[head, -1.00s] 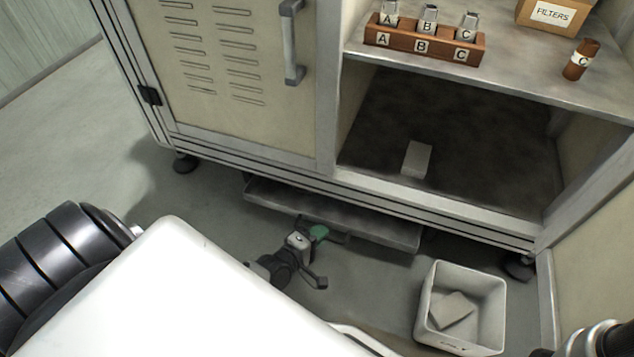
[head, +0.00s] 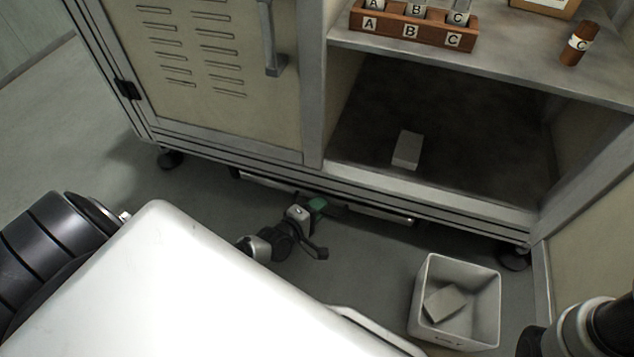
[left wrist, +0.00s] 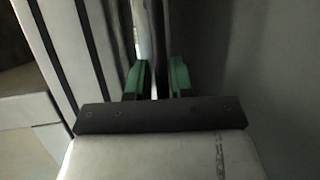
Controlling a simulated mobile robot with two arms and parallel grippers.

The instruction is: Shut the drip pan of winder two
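The drip pan (head: 372,211) is a flat grey tray low under the cabinet, with only a thin front strip showing in the head view. My left gripper (head: 318,205), with green fingertips, is at the middle of the pan's front. In the left wrist view its green fingers (left wrist: 159,78) stand a narrow gap apart with a pale strip between them, which looks like the pan's handle. The fingers appear shut on it, though the contact is dark and partly hidden. My right gripper is not in view.
The cabinet (head: 315,90) stands above, with a louvred door and open shelf bay. A white bin (head: 488,305) with a grey block sits on the floor to the right.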

